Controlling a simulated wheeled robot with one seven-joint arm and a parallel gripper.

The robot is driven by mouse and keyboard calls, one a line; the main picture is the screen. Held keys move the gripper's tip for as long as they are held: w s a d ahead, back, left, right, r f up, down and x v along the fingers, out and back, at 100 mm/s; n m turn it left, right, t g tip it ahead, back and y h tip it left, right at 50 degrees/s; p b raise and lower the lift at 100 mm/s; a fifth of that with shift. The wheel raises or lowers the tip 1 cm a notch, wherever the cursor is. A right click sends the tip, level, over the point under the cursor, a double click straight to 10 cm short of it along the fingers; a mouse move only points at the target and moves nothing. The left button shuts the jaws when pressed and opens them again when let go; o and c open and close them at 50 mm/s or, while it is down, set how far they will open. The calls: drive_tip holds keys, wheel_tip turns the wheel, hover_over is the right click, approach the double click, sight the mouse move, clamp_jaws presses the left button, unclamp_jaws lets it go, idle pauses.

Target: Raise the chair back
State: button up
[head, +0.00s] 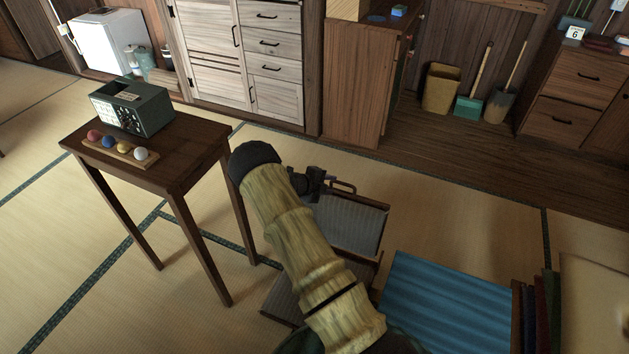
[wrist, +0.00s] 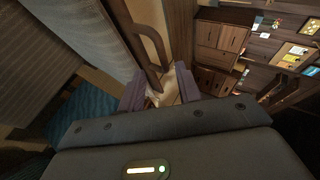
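The chair is a low wooden floor chair with grey ribbed cushions. Its back (head: 347,224) appears leaned well over, with the seat (head: 283,297) nearer to me and partly hidden by my arm. A curved wooden handle (head: 343,187) sticks out from the far edge of the back. In the wrist view the handle (wrist: 150,45) loops down toward my fingers beside the grey cushion (wrist: 95,30). My gripper (head: 322,180) is at this handle. In the wrist view its two fingers (wrist: 160,90) stand apart, with the handle's near end between them; contact is not clear.
A wooden table (head: 185,150) with a radio-like box (head: 132,106) and several coloured balls stands left of my arm. A blue mat (head: 445,305) lies to the right. Cabinets (head: 270,60) line the far wall. Open tatami lies beyond the chair.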

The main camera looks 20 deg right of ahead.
drive_tip(key=p+v, duration=0.1)
drive_tip(key=v, duration=0.6)
drive_tip(key=shift+r, duration=0.35)
drive_tip(key=shift+c, duration=0.4)
